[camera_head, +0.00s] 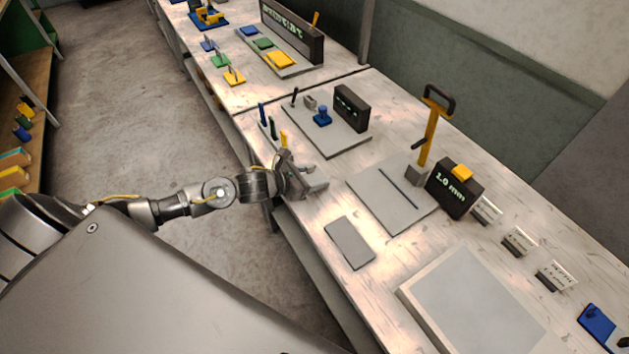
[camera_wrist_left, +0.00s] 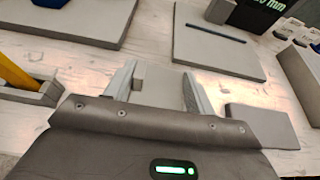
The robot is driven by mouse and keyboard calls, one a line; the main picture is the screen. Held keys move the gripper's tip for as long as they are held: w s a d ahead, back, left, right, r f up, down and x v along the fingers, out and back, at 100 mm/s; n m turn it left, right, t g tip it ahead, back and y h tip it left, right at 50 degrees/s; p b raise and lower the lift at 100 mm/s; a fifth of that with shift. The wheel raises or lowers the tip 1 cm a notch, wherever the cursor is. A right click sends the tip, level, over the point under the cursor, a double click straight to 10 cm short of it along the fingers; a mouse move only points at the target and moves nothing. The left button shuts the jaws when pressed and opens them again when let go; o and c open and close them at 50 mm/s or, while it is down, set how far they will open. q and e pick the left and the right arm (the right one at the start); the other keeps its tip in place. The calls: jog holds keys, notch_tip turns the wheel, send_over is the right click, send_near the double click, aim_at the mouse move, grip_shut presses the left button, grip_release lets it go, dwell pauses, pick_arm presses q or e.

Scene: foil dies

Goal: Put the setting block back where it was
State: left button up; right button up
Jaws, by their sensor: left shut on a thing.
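My left gripper (camera_head: 308,184) is over the front part of the bench, just in front of a small rack with coloured upright tools. In the left wrist view the gripper (camera_wrist_left: 160,92) is shut on a pale grey block (camera_wrist_left: 164,86), which I take to be the setting block. The block's lower part is hidden by the gripper body. I cannot tell whether it touches the bench. A flat grey pad (camera_head: 350,242) lies on the bench to the right of the gripper, and it also shows in the wrist view (camera_wrist_left: 264,124). My right gripper is not in view.
A grey plate (camera_head: 370,205) with a dark slot, a yellow-handled lever (camera_head: 431,130) and a black "1.0 mm" sign (camera_head: 454,190) stand behind. Another plate (camera_head: 340,139) carries a blue knob (camera_head: 322,116). A large pale tray (camera_head: 420,310) is at front right. Bare bench lies between.

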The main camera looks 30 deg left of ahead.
pick_arm(q)
jog(key=shift+w+a+f, duration=0.1)
jog(key=shift+w+f, duration=0.1)
jog(key=shift+f, duration=0.05)
notch_tip(320, 180, down, 2)
jog(key=shift+f+p, duration=0.15)
jog(key=shift+p, duration=0.2)
jog(key=shift+f, duration=0.25)
jog(key=shift+f, duration=0.15)
jog(key=o, duration=1.2)
jog(key=shift+s, duration=0.1)
